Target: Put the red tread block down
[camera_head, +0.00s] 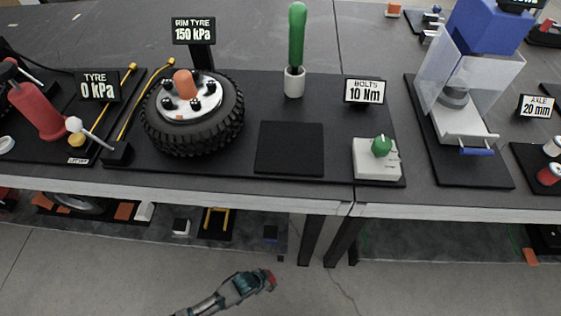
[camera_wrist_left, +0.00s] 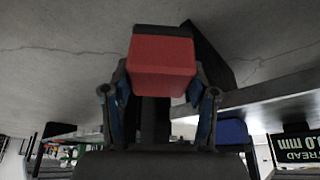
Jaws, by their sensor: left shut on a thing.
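The red tread block (camera_wrist_left: 162,66) shows large in the left wrist view, between the two fingers of my left gripper (camera_wrist_left: 160,98). Its top face is dark. In the head view my left gripper (camera_head: 258,280) is in front of the bench, over the grey floor, shut on the block. My right gripper is not in view.
The bench (camera_head: 270,190) runs across, with a tyre (camera_head: 192,125), a bare black square pad (camera_head: 289,149), a green-handled tool (camera_head: 297,40), and a white box with green knob (camera_head: 377,160). At right stands a blue-topped press (camera_head: 488,25). Things lie on a lower shelf.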

